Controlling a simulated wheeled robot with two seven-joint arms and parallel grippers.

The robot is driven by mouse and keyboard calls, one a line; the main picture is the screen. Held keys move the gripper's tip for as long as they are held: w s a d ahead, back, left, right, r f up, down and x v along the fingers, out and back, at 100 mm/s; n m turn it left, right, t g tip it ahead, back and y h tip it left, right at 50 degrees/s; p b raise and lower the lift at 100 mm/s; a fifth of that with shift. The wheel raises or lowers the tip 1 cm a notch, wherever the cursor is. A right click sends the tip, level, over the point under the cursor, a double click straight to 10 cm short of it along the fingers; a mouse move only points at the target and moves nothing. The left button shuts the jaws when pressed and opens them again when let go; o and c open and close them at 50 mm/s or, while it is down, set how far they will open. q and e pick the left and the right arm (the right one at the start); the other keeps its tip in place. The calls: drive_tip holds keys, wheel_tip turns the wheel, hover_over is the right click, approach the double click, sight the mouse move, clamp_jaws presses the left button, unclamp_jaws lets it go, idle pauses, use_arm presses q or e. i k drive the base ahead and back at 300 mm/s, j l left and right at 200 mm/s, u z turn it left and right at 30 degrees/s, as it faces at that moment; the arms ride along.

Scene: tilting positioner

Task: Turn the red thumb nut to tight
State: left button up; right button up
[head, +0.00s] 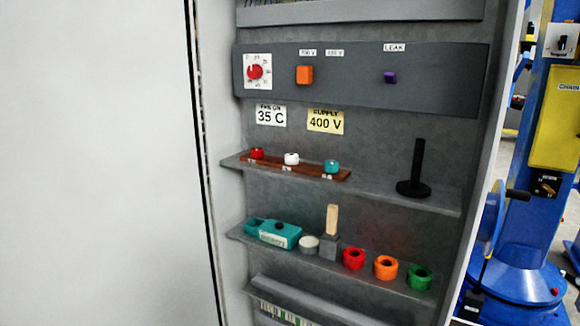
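I cannot tell for sure which thing, if any, is the red thumb nut. A small red cap (257,153) sits at the left end of a brown strip on the cabinet's upper shelf, beside a white cap (291,159) and a teal cap (332,166). A red ring (353,258) lies on the lower shelf. A red dial knob (255,72) is on the grey panel. No tight mark is readable. Neither of my grippers is in view.
A blue machine (519,268) with a yellow panel (556,117) and a handwheel stands at the right, partly cut off. A black spindle (414,176) stands on the upper shelf. A teal case (272,233) and orange and green rings are on the lower shelf. A pale panel fills the left.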

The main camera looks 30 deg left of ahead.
sight(256, 152)
drive_tip(key=i+u, duration=0.35)
drive_tip(key=i+l+u, duration=0.5)
drive_tip(key=i+u, duration=0.15)
drive_tip(key=i, duration=0.1)
